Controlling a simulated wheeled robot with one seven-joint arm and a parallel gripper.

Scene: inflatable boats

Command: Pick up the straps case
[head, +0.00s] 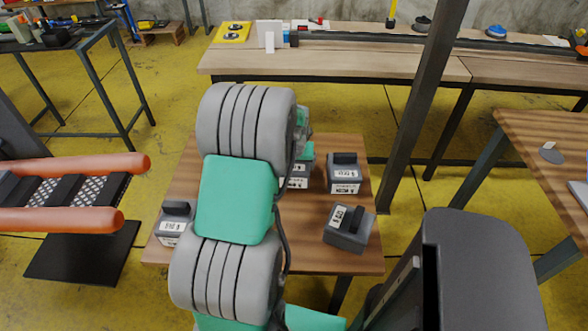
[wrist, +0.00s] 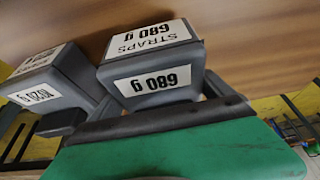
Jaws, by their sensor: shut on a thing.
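The straps case (wrist: 150,62) is a grey box with white labels reading "STRAPS" and "680 g", upside down in the wrist view. My gripper (wrist: 155,118) shows as a dark edge and green body across its handle side. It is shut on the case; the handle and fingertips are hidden. In the head view my arm covers most of this spot. A labelled grey case (head: 298,182), apparently the straps case, shows just under the green end of my gripper (head: 305,150). I cannot tell whether it is clear of the table.
A similar case marked "1020 g" (wrist: 50,85) is close beside it. On the small wooden table (head: 310,240) stand more grey cases: one at right (head: 344,175), one at front right (head: 349,230), one at left (head: 174,224). A dark post (head: 425,100) rises beyond the table's right side.

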